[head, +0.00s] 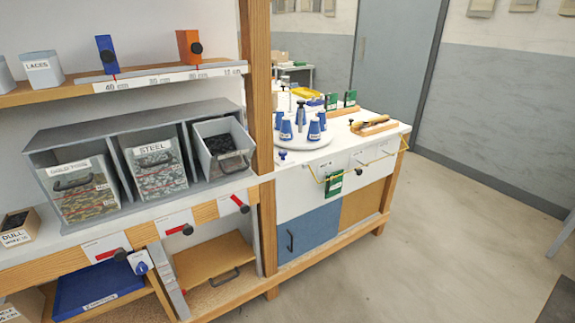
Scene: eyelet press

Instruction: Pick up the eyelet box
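Three grey bins with front handles stand in a grey divided rack on the shelf at the left. The left bin (82,190) has a label that seems to read GOLD TONE. The middle bin (155,168) is labelled STEEL. The right bin (224,148) juts forward, tilted, and shows dark small pieces inside; its label is not legible. I cannot tell which of these, if any, is the eyelet box. Neither of my grippers is in view.
A small box labelled DULL (17,230) sits at the shelf's left end. A blue tray (95,290) lies below. A wooden post (258,130) stands between the shelves and a white bench (300,197) with blue cups. The floor (440,240) at right is mostly clear.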

